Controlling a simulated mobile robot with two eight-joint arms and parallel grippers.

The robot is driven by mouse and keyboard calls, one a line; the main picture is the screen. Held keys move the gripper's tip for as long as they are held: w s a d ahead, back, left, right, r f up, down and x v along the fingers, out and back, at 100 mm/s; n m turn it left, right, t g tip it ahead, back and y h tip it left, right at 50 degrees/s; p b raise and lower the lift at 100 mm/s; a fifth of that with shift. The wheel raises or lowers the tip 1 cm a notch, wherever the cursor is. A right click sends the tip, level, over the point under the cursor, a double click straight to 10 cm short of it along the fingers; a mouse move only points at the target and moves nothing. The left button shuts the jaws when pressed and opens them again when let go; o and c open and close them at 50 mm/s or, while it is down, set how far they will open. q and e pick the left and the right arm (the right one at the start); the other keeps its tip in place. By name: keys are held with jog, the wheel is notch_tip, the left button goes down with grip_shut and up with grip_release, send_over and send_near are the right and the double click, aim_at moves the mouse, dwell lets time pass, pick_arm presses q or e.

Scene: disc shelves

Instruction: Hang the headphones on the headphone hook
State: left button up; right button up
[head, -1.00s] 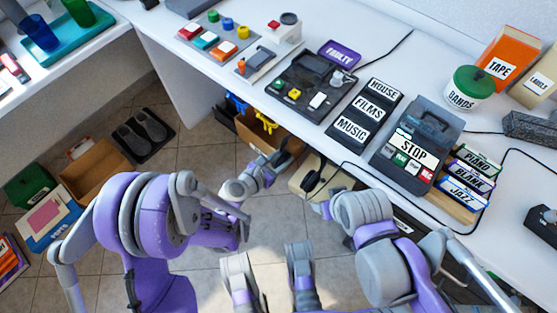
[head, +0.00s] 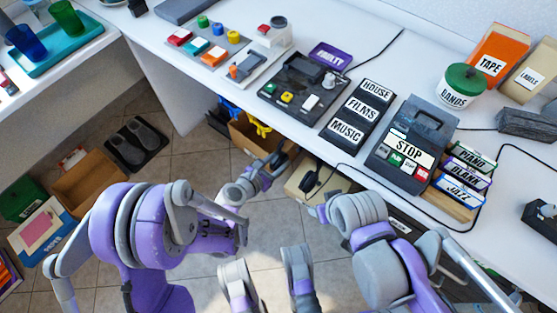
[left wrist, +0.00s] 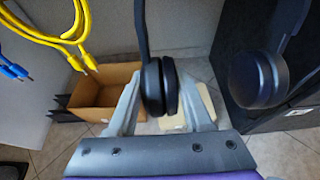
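The black headphones (head: 310,181) show as a small dark shape below the table edge in the head view. In the left wrist view, a dark ear cup (left wrist: 158,88) on a thin band stands upright in line with the space between my left fingers. A second round cup (left wrist: 258,80) is to its right, in front of a dark panel. My left gripper (head: 280,162) is below the table's front edge, left of the headphones; its fingers (left wrist: 160,95) are apart, and contact with the cup cannot be made out. I cannot make out the headphone hook. My right gripper is not clearly visible.
Yellow cables (left wrist: 65,35) hang at the left of the wrist view, with blue ones beside them. A cardboard box (left wrist: 100,92) is on the floor. The white table (head: 200,75) overhangs this area and holds several devices and labelled boxes.

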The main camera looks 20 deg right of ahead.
pick_arm(q)
jog(key=o, duration=0.3)
jog(key=shift+o, duration=0.2)
jog(key=p+v, duration=0.2)
jog(key=v, duration=0.9)
jog(key=shift+w, duration=0.1)
